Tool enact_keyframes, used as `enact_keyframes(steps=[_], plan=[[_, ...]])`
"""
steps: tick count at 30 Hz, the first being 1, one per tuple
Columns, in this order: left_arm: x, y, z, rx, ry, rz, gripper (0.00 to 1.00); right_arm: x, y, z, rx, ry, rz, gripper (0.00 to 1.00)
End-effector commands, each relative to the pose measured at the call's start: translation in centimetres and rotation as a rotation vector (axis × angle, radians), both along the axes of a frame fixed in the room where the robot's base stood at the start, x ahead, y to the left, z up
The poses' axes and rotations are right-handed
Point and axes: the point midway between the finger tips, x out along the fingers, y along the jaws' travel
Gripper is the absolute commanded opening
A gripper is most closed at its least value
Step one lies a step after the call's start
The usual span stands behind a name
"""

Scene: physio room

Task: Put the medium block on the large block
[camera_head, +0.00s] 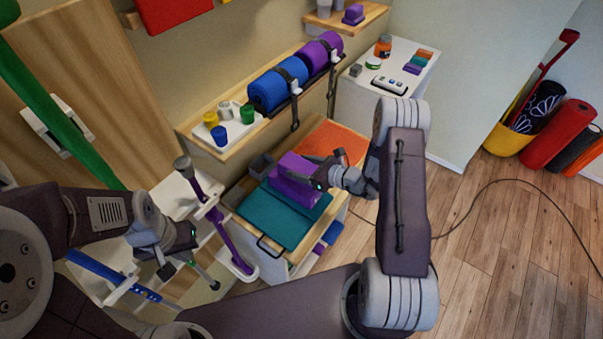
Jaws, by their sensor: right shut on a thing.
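A purple block (287,188) is over the teal mat (262,220) on the low wooden cabinet. My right gripper (312,172) reaches in from the right and is shut on the purple block. Its fingers and wrist hide part of the block's right side. My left gripper (190,277) is open and empty at the lower left, in front of the white stand and apart from the cabinet.
An orange mat (334,141) lies at the cabinet's back end, and a small grey box (262,165) stands at its left edge. A wall shelf (222,150) with blue and purple rolls is above. A white side table (405,55) stands behind. The wooden floor at right is mostly clear.

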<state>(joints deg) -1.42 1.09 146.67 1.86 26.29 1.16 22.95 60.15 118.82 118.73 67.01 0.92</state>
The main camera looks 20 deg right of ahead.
Motion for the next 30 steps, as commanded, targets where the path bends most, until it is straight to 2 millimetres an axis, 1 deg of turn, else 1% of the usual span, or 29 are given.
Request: enact_keyframes(steps=[2,6,9,16,20,21,23,24,30], plan=[[0.0,0.0,0.1,0.0,0.0,0.0,0.0,0.0,0.0,-0.4,0.001,0.002,-0.001,0.18],[0.0,0.0,0.6,0.0,0.0,0.0,0.0,-0.1,0.0,-2.9,0.002,0.004,-0.002,0.18],[0.0,0.0,0.7,0.0,0.0,0.0,0.0,0.0,-0.1,-3.9,0.001,0.001,-0.002,0.18],[0.0,0.0,0.6,0.0,0.0,0.0,0.0,0.0,-0.1,-4.0,0.0,0.0,-0.001,0.18],[0.0,0.0,0.0,0.0,0.0,0.0,0.0,0.0,-0.1,-4.5,0.0,0.0,-0.001,0.18],[0.0,0.0,0.0,0.0,0.0,0.0,0.0,0.0,-0.1,-4.5,0.0,0.0,-0.001,0.64],[0.0,0.0,0.2,0.0,0.0,0.0,0.0,0.0,-0.1,-4.4,0.001,0.001,0.0,0.81],[0.0,0.0,0.2,0.0,0.0,0.0,0.0,0.0,-0.1,-4.4,0.001,0.001,0.0,0.83],[0.0,0.0,0.2,0.0,0.0,0.0,0.0,0.0,-0.1,-4.4,0.001,0.001,0.0,0.83]])
